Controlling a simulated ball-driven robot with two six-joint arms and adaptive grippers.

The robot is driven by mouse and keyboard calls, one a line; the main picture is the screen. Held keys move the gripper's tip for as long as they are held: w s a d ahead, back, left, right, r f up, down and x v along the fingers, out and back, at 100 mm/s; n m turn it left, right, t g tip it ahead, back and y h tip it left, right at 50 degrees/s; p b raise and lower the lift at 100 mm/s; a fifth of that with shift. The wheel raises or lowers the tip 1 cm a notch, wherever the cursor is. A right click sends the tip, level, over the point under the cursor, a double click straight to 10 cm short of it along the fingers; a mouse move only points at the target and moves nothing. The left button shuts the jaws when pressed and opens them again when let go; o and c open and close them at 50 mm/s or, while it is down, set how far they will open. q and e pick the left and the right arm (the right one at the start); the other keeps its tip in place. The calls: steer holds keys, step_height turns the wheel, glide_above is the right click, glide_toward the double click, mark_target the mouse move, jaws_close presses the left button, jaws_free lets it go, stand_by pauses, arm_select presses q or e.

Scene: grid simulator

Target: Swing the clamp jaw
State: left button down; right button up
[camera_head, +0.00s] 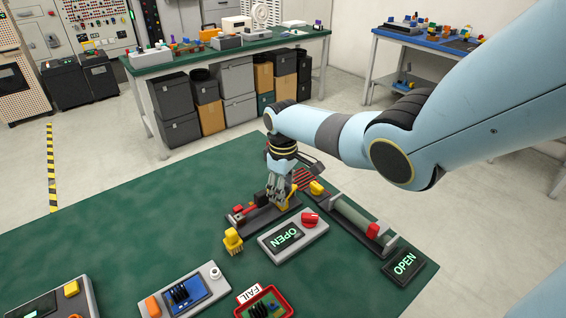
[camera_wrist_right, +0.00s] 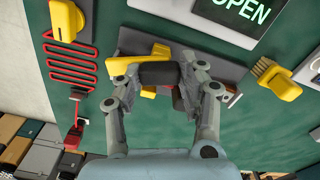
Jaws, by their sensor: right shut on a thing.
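The clamp (camera_head: 258,218) is a dark fixture with red parts and a yellow arm, on the green table top. In the wrist view its yellow jaw (camera_wrist_right: 122,66) carries a black grip (camera_wrist_right: 158,74). My right gripper (camera_head: 277,196) reaches down over the clamp from the right. In the wrist view the fingers of my right gripper (camera_wrist_right: 159,78) are closed on the black grip, one on each side. The fingers hide part of the clamp in the head view. My left gripper is not in view.
An OPEN sign panel (camera_head: 293,236) with a red knob lies close in front of the clamp. A yellow brush (camera_head: 232,240) is beside it. A long fixture with a grey-green roller (camera_head: 354,219) lies to the right. A red FAIL tray (camera_head: 286,301) is nearer.

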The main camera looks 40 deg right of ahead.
stand_by(0.4)
steer(key=o, duration=1.2)
steer(key=shift+c, duration=0.2)
step_height(320, 180, up, 12)
